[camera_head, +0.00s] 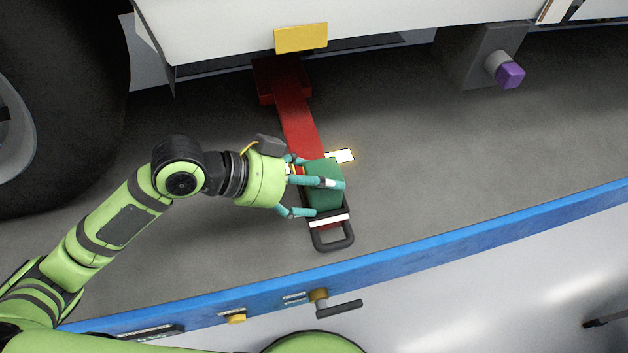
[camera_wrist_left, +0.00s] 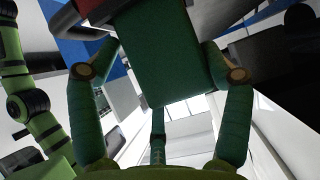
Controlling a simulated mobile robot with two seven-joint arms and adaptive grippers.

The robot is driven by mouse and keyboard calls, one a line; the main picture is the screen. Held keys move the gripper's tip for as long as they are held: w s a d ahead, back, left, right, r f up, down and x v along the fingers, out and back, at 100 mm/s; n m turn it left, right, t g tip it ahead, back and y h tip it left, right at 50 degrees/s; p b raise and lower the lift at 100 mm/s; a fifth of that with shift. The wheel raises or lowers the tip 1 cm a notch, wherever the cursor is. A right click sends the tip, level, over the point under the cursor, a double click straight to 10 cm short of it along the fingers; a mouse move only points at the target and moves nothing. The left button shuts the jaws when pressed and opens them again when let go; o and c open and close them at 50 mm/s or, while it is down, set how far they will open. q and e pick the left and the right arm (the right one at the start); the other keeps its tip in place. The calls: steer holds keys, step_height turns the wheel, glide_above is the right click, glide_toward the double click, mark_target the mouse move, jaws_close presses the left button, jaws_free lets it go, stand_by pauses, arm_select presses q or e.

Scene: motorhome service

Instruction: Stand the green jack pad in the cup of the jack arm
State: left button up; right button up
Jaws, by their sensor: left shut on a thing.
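The green jack pad (camera_head: 322,168) is between the fingers of my left gripper (camera_head: 322,187), which is shut on it. In the left wrist view the pad (camera_wrist_left: 165,60) fills the space between the fingers. The red jack arm (camera_head: 296,115) reaches out from under the white vehicle body. It ends in a dark loop handle (camera_head: 334,245) with a white band. The pad is over the outer end of the arm, just behind the band. The cup is hidden by the pad and fingers, so I cannot tell whether the pad is seated. My right gripper is not in view.
A yellow plate (camera_head: 301,37) is on the vehicle's lower edge above the arm. A purple-ended fitting (camera_head: 508,75) hangs at the upper right. A large tyre (camera_head: 70,90) stands at the left. A blue edge (camera_head: 450,229) runs along the front.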

arm_select(q)
steer(key=shift+f, duration=0.1)
steer(key=o, duration=1.3)
